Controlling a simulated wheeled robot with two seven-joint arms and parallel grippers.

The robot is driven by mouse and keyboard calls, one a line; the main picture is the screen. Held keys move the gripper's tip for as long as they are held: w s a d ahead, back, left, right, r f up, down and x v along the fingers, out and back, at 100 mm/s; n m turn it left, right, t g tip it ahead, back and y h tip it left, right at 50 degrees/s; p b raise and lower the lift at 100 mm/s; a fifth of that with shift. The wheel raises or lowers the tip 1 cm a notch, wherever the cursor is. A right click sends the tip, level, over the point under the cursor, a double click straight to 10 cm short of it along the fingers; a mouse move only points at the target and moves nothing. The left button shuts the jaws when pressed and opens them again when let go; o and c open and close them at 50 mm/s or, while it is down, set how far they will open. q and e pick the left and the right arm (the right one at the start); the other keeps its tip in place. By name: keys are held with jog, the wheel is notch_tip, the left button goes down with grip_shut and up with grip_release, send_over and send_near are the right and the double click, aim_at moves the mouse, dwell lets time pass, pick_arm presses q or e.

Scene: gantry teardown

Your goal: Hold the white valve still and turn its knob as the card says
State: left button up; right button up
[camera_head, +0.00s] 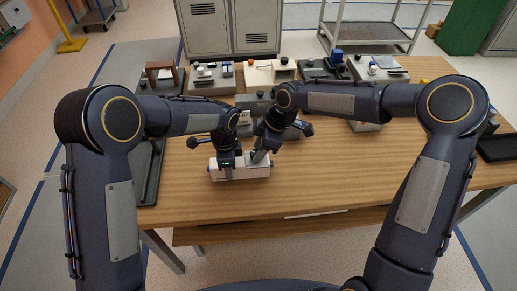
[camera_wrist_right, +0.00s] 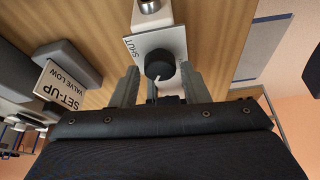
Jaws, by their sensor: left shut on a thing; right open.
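The white valve (camera_head: 256,172) lies on the wooden table in front of me. My left gripper (camera_head: 228,165) is shut on the left part of its body. My right gripper (camera_head: 258,158) is over the right part of the valve. In the right wrist view its fingers are open (camera_wrist_right: 158,72), one on either side of the round black knob (camera_wrist_right: 158,62). The knob sits on a pale plate (camera_wrist_right: 170,40) lettered "SHUT", with a light mark near the knob's lower edge. The card (camera_wrist_right: 66,84) reads "SET-UP" and "VALVE LOW"; it also shows in the head view (camera_head: 244,117).
Several devices on grey and wooden bases, such as one with a white top (camera_head: 212,76), stand along the table's back. A dark tray (camera_head: 150,172) lies at the left edge. The table front (camera_head: 330,185) right of the valve is clear.

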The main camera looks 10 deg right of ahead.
jog(key=v, duration=1.1)
